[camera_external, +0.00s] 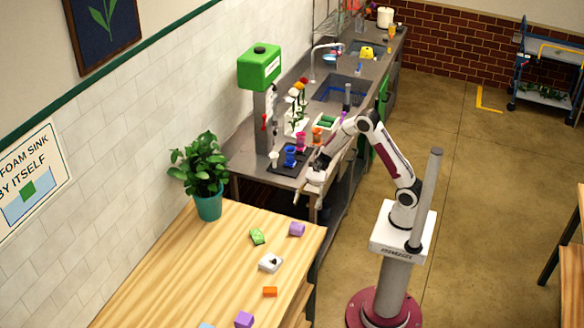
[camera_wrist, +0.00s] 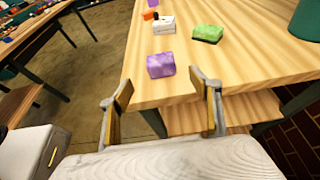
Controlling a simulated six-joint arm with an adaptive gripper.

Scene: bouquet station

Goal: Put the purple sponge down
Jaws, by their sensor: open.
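A purple sponge (camera_external: 297,229) lies on the wooden table near its far right corner. In the wrist view the purple sponge (camera_wrist: 160,65) rests on the tabletop close to the edge, beyond my fingertips. My gripper (camera_external: 307,198) is open and empty, above and just past the table's far edge, apart from the sponge. In the wrist view its two fingers (camera_wrist: 160,93) are spread wide with nothing between them. A second purple block (camera_external: 244,319) lies at the near end of the table.
On the wooden table (camera_external: 165,275) are a green sponge (camera_external: 257,236), a white block with a dark top (camera_external: 270,263) and an orange block (camera_external: 270,292). A potted plant (camera_external: 208,200) stands at the back corner. The grey counter (camera_external: 245,160) carries several cups and a green dispenser (camera_external: 260,67).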

